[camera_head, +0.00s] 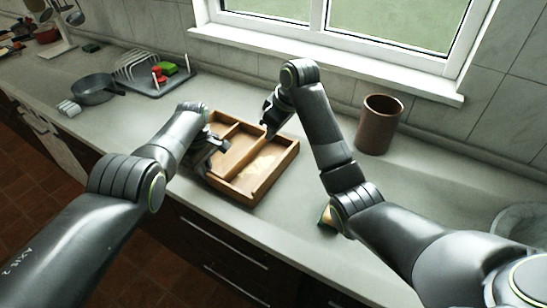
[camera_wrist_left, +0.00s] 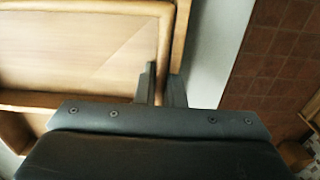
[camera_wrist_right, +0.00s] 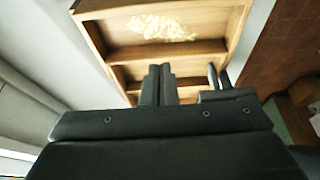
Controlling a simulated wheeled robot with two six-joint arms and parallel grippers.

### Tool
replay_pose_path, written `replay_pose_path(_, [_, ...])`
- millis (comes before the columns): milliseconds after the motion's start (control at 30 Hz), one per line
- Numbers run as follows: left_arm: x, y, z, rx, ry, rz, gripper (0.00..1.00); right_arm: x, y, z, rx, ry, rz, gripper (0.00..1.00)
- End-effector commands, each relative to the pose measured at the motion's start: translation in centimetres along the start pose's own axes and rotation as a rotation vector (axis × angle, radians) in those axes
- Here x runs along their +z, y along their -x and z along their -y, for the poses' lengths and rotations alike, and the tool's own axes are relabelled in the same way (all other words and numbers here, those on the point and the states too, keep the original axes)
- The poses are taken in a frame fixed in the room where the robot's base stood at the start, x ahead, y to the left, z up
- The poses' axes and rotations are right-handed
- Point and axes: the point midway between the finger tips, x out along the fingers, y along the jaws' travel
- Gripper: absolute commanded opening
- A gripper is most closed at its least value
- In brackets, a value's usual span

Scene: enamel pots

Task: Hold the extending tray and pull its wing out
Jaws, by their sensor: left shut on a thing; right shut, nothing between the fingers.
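The wooden extending tray (camera_head: 282,165) lies on the counter, with dividers and a pale patch on the floor of its right compartment. My left gripper (camera_head: 217,146) is shut on the tray's front-left wall; in the left wrist view, its fingers (camera_wrist_left: 161,88) straddle the rim. My right gripper (camera_head: 268,128) is at the tray's far side, near a divider. In the right wrist view its fingers (camera_wrist_right: 158,85) are together and empty over the tray (camera_wrist_right: 188,48); contact with the wood cannot be told. I cannot tell where the wing begins; the arms hide part of the tray.
A brown pot (camera_head: 379,125) stands right of the tray, near the window. A dish rack (camera_head: 150,72) with red and green items and a dark pan (camera_head: 95,89) are at the back left. A small sponge-like item (camera_head: 326,216) lies by my right arm.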

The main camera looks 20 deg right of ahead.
Motion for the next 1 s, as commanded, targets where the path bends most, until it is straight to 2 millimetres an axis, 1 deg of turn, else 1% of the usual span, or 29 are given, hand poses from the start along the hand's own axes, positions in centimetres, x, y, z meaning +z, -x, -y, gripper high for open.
replay_pose_path(133, [-0.1,0.1,0.0,0.002,0.0,-0.002,0.0,-0.1,-0.2,0.4,-0.008,0.008,0.029,0.0])
replay_pose_path(267, [-0.1,0.1,0.0,0.001,0.0,-0.002,0.0,0.0,-1.7,0.5,-0.012,0.007,0.033,0.0])
replay_pose_path(367, [-0.1,0.1,0.0,0.001,0.0,-0.002,0.0,0.1,-3.6,0.5,-0.011,0.007,0.033,0.0])
replay_pose_path(500, [-0.1,0.1,0.0,0.001,0.0,-0.002,0.0,0.1,-6.8,0.6,-0.012,0.006,0.033,0.0])
replay_pose_path(667, [-0.1,0.1,0.0,0.001,0.0,-0.002,0.0,0.2,-9.9,0.6,-0.011,0.007,0.032,0.0])
replay_pose_path(800, [-0.1,0.1,0.0,0.001,0.0,-0.002,0.0,1.8,-9.2,0.4,-0.005,0.007,0.027,0.0])
replay_pose_path(1000, [-0.1,0.1,0.0,0.001,0.0,-0.002,0.0,3.4,-8.6,0.4,-0.007,0.007,0.028,0.0])
